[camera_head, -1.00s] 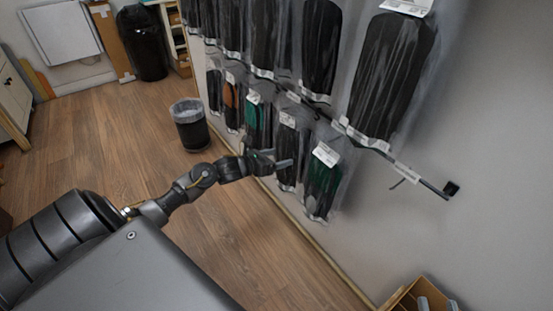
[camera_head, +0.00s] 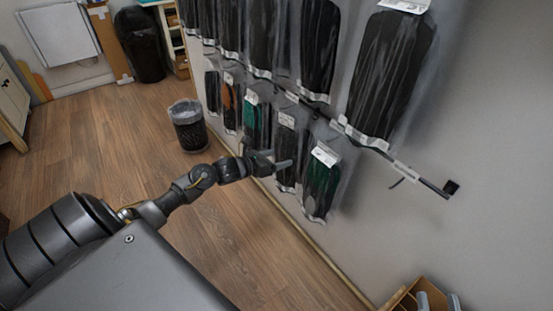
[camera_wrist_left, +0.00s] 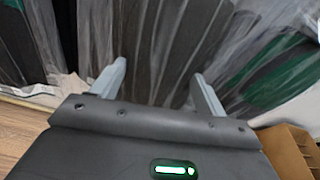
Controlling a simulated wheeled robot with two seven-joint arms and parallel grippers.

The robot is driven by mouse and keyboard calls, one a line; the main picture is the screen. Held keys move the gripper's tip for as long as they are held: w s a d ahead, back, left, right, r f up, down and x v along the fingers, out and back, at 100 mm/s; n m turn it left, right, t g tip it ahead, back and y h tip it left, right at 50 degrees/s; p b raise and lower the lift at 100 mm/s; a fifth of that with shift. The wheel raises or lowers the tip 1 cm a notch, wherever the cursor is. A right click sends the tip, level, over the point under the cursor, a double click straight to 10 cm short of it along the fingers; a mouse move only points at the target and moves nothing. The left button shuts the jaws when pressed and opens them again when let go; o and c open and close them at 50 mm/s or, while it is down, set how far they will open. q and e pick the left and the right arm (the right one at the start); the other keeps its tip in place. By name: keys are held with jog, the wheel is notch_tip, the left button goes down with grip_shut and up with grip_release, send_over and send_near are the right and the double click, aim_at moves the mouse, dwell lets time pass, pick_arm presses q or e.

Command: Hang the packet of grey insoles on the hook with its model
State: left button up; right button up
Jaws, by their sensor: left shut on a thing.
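A packet of dark grey insoles (camera_head: 287,143) in clear plastic with a white label hangs in the lower row on the wall in the head view. My left gripper (camera_head: 284,165) is at its lower part. In the left wrist view the two fingers of my left gripper (camera_wrist_left: 158,88) stand some way apart, with dark grey insoles in clear plastic (camera_wrist_left: 155,45) between and behind them. The gripper is shut on this packet. The hook holding the packet is not clear behind the label. My right gripper is not in view.
A green-and-black packet (camera_head: 321,184) hangs just to the right, and another green one (camera_head: 256,122) to the left.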

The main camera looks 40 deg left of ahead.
pick_arm(q)
jog(key=shift+f, duration=0.15)
dwell(0.5)
jog(key=o, duration=1.1)
